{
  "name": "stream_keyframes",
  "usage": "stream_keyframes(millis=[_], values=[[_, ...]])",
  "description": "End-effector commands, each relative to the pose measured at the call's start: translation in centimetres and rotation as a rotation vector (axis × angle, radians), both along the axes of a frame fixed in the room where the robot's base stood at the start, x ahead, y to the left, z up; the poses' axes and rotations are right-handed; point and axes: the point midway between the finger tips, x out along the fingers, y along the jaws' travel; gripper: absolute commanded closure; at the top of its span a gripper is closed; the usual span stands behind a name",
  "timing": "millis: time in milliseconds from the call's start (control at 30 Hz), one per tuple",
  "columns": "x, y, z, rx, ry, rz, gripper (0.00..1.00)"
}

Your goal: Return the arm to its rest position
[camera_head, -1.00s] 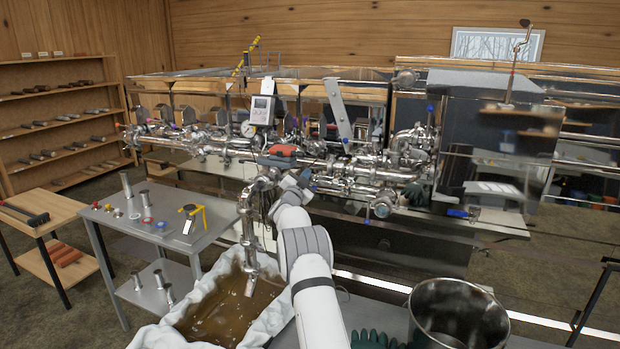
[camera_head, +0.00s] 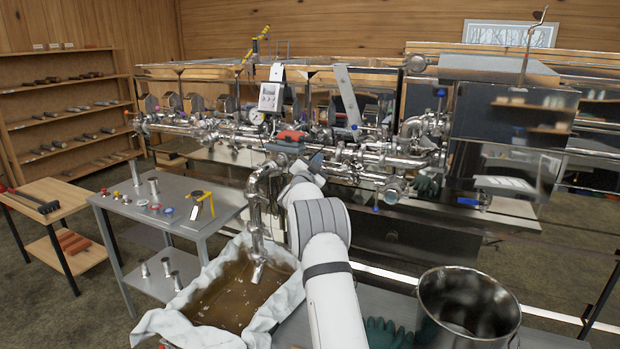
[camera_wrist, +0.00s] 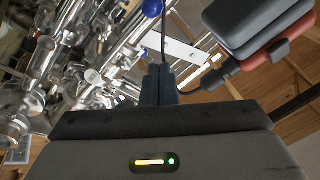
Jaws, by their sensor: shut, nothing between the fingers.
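My white arm (camera_head: 330,290) reaches from the bottom of the head view up to the steel pipework. My gripper's dark fingers (camera_wrist: 158,85) are shut together and empty in the wrist view. In the head view the fingertips are too small and cluttered to make out; the wrist is close to the pipes, just below a red and grey device (camera_head: 290,136). That device also shows large at the upper right of the wrist view (camera_wrist: 260,35), beside the fingers. I cannot tell whether the fingers touch it.
Shiny pipes (camera_head: 380,158) and a bent outlet pipe (camera_head: 256,215) crowd close to the arm. A cloth-lined basin of brown liquid (camera_head: 180,318) lies left of it. A steel pot (camera_head: 500,325) and green gloves (camera_head: 385,335) are at right. A side table (camera_head: 215,208) stands left.

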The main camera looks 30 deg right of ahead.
Motion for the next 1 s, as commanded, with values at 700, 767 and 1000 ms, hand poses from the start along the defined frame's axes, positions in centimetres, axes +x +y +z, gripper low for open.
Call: stream_keyframes(millis=[700,767,1000], values=[[-4.7,5.4,-1.5,-0.001,-0.002,0.001,1.00],[-4.7,5.7,-1.2,0.001,0.007,0.014,1.00],[-5.8,12.1,1.3,0.033,0.197,0.242,1.00]])
